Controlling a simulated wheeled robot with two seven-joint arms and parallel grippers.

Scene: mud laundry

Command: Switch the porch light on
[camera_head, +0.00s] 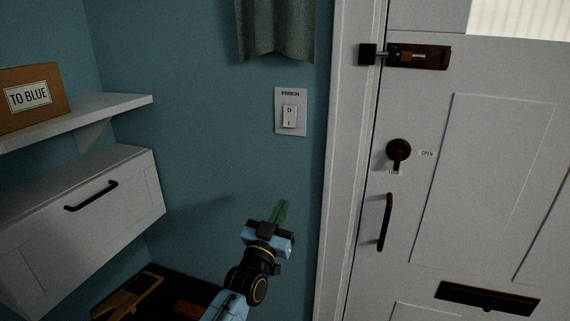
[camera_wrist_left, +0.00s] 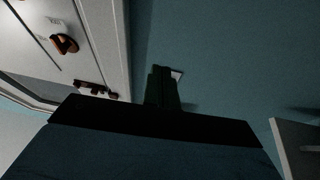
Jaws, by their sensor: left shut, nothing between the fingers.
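The porch light switch (camera_head: 289,116) is a white rocker on a pale plate (camera_head: 291,97) labelled PORCH, on the blue wall left of the door frame. The rocker carries a "O" above and an "I" below. My left gripper (camera_head: 281,209) is shut and empty, with green fingers, below the switch and apart from it. In the left wrist view the fingers (camera_wrist_left: 161,88) point toward the wall, and a small part of the pale plate (camera_wrist_left: 177,75) shows beside their tips; the rest is hidden. My right gripper is not in view.
A white door (camera_head: 480,180) with a bolt (camera_head: 420,56), a turn knob (camera_head: 398,151) and a handle (camera_head: 384,222) stands at the right. A grey-green cloth (camera_head: 274,28) hangs above the switch. A shelf (camera_head: 120,109) with a box (camera_head: 30,97) and a cabinet (camera_head: 120,190) are at the left.

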